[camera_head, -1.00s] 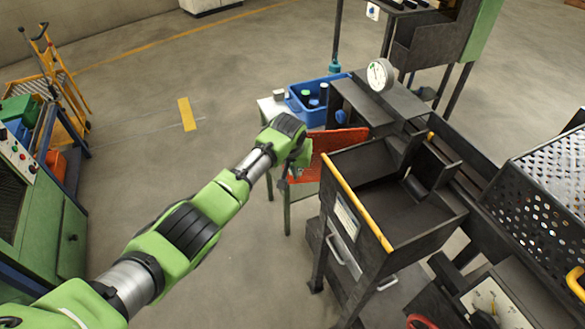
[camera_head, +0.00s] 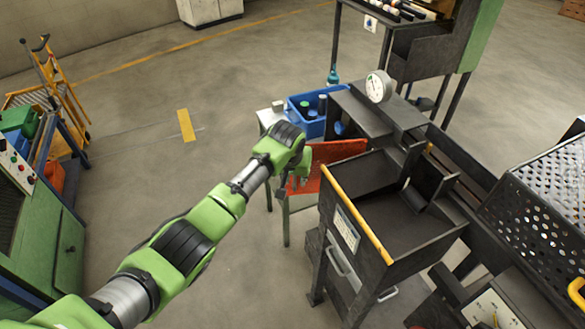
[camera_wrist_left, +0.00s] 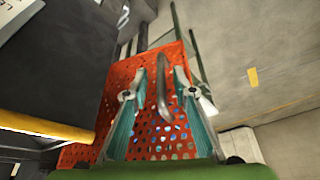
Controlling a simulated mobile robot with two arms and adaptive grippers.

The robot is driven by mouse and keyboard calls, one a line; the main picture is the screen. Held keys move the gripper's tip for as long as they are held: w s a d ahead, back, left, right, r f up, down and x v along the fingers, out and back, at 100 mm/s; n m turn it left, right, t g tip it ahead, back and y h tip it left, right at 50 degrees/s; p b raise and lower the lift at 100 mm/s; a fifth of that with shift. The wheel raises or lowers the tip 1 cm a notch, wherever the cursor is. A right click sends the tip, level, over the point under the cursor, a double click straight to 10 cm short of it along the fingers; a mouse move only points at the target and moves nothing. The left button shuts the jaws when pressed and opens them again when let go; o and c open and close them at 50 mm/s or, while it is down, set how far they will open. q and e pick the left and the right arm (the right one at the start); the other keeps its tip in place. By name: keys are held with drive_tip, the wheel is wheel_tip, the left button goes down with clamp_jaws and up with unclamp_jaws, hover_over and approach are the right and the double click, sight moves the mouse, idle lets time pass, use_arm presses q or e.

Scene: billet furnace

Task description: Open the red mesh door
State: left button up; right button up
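The red mesh door (camera_head: 342,152) is a perforated panel at the left side of the black furnace machine (camera_head: 395,215), behind the yellow-edged hopper. How far it stands open is hard to tell. My left gripper (camera_head: 301,176) is at the door's left part and hides some of it. In the left wrist view the door (camera_wrist_left: 118,100) fills the middle, and a grey bar handle (camera_wrist_left: 163,92) stands out from it. The fingers of my left gripper (camera_wrist_left: 158,88) are spread apart, with the handle showing between them; contact is not visible. My right gripper is not in view.
A small table (camera_head: 266,116) with a blue bin (camera_head: 307,126) stands behind the door. The yellow bar (camera_head: 356,213) edges the hopper close to my gripper's right. A green machine (camera_head: 40,235) stands at far left. The floor between is clear.

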use_arm(q)
drive_tip(key=v, duration=1)
drive_tip(key=shift+f, duration=0.1)
drive_tip(key=s+a+f+g+b, duration=0.1)
drive_tip(key=s+a+f, duration=0.3)
drive_tip(key=f, duration=0.9)
drive_tip(key=s+a+f+b, duration=0.15)
drive_tip(key=s+f, duration=0.45)
drive_tip(key=f, duration=0.6)
drive_tip(key=s+a+f+g+b, duration=0.1)
drive_tip(key=s+a+f, duration=0.3)
drive_tip(key=f, duration=0.9)
drive_tip(key=s+a+f+b, duration=0.1)
drive_tip(key=s+a+f, duration=0.2)
drive_tip(key=s+f, duration=0.6)
drive_tip(key=s+a+f, duration=0.3)
drive_tip(key=s+f, duration=0.4)
drive_tip(key=s, duration=0.4)
drive_tip(key=s+a+f, duration=0.2)
drive_tip(key=s+f, duration=0.1)
drive_tip(key=s, duration=0.8)
drive_tip(key=s+a+f+g+b, duration=0.1)
drive_tip(key=s+a+f, duration=0.2)
drive_tip(key=s, duration=0.9)
drive_tip(key=shift+m+g+y, duration=0.3)
drive_tip(key=shift+y, duration=0.1)
